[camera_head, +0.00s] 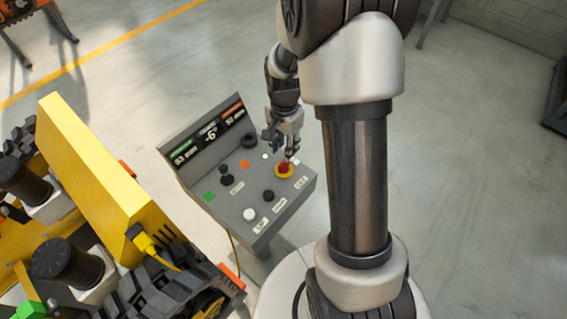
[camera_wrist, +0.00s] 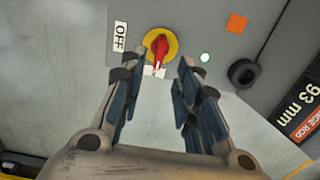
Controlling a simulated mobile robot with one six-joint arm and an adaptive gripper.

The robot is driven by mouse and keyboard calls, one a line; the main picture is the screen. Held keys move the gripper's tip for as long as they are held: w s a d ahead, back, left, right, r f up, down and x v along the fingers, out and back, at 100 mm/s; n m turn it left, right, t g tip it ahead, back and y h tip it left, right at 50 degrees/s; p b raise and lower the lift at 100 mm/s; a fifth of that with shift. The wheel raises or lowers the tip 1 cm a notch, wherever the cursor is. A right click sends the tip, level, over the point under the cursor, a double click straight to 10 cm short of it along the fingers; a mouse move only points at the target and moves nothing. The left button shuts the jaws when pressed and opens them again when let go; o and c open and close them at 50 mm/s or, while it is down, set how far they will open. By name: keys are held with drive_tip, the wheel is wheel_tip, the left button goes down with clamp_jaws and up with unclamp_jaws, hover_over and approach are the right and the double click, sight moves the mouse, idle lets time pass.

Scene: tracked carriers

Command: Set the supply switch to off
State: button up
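The supply switch is a red rotary handle on a yellow disc (camera_wrist: 161,46) on the grey console's sloping top. In the wrist view its handle stands roughly upright in the picture, its lower end toward a small white label (camera_wrist: 154,72) that I cannot read. An OFF label (camera_wrist: 120,37) lies left of the disc. My gripper (camera_wrist: 158,66) is open, with its two fingertips apart and just short of the red handle, one to each side. In the head view my gripper (camera_head: 291,154) hangs right above the switch (camera_head: 285,169). I cannot tell whether it touches it.
The console (camera_head: 235,208) also carries a black joystick (camera_head: 226,175), a black knob (camera_head: 268,195), a white button (camera_head: 250,214), a green light (camera_wrist: 205,57), an orange square (camera_wrist: 237,22) and a black ring (camera_wrist: 243,73). A yellow tracked carrier (camera_head: 105,165) stands close on the left.

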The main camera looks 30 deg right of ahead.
sight(284, 165)
wheel_tip(284, 165, down, 8)
drive_tip(key=shift+r+b, duration=0.1)
drive_tip(key=shift+b, duration=0.7)
clamp_jaws()
